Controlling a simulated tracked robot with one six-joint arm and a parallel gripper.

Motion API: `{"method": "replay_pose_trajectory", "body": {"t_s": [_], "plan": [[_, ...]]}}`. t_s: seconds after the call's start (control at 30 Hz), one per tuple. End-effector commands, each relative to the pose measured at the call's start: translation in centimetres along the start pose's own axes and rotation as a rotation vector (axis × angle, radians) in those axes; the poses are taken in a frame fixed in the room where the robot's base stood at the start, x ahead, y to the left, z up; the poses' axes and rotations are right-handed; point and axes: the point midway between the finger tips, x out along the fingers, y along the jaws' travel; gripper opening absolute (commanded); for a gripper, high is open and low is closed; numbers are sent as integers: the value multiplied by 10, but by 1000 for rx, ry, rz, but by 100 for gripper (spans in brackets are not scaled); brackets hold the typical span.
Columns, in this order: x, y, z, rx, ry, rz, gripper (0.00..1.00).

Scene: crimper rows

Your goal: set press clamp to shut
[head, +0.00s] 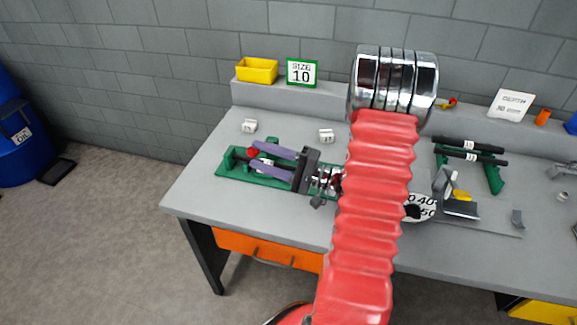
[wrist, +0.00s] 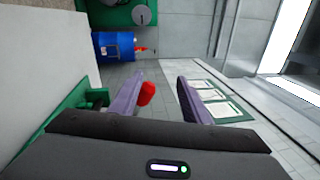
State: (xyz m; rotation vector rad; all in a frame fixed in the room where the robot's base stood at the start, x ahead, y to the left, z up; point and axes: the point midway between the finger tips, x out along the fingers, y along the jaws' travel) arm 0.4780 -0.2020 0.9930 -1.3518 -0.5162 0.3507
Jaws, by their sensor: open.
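The press clamp appears to be the green-based device (head: 228,168) at the left end of the bench, with a red ball knob (head: 253,152). My gripper (head: 256,155) is open over this device, its two purple fingers pointing left from the dark palm. In the wrist view the red knob (wrist: 147,93) shows between the purple fingers (wrist: 160,82), close to the left one. I cannot tell if it touches that finger. Part of the green frame (wrist: 72,108) shows at left. The palm and fingers hide much of the device and its lever.
Small white blocks (head: 326,136) lie behind the gripper. My red arm covers the bench's middle.

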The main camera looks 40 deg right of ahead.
Motion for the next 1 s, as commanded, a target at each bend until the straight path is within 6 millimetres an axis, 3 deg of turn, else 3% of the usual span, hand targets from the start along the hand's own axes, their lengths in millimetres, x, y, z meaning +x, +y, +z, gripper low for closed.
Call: {"method": "replay_pose_trajectory", "body": {"t_s": [1.0], "plan": [[-50,-1,3,0,2,-1,43]]}}
